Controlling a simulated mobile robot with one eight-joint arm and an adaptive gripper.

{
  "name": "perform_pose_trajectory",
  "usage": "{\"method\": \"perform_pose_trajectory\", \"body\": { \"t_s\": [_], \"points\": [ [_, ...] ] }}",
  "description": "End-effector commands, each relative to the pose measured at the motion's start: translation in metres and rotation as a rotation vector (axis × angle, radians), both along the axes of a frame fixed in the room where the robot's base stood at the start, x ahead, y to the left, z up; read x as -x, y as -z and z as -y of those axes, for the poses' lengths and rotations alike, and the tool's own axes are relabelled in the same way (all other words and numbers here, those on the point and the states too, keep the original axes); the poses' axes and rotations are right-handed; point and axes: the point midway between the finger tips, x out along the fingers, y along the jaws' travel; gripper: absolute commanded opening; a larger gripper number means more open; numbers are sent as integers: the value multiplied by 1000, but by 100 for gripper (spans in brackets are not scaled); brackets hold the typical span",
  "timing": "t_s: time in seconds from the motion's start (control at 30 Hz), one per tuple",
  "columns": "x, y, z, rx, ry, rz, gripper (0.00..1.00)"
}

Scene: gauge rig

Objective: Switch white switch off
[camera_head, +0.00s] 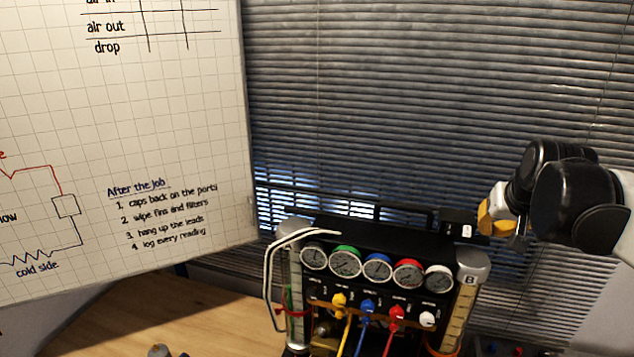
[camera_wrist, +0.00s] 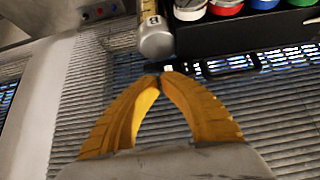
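A small white switch (camera_head: 466,231) sits on a black box (camera_head: 450,217) behind the right end of the gauge rig (camera_head: 375,285). My gripper (camera_head: 485,217), with yellow fingers, is just to the right of the box in the head view. In the wrist view the fingers (camera_wrist: 160,78) come together at their tips with nothing visible between them. A small pale patch (camera_wrist: 168,68), probably the switch, shows just beyond the tips. Whether the tips touch it, and which way the switch is set, I cannot tell.
A grey-capped post marked B (camera_head: 472,268) stands close to the box. The rig carries several round gauges and coloured hoses. A whiteboard (camera_head: 120,130) fills the left, and window blinds (camera_head: 400,100) are behind.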

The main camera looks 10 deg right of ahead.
Motion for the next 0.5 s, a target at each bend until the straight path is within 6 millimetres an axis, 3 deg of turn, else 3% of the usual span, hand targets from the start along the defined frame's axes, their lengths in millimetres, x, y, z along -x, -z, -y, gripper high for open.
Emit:
{"method": "perform_pose_trajectory", "body": {
  "t_s": [0.5],
  "points": [
    [-58,77,28,1,-1,0,0]
  ]
}}
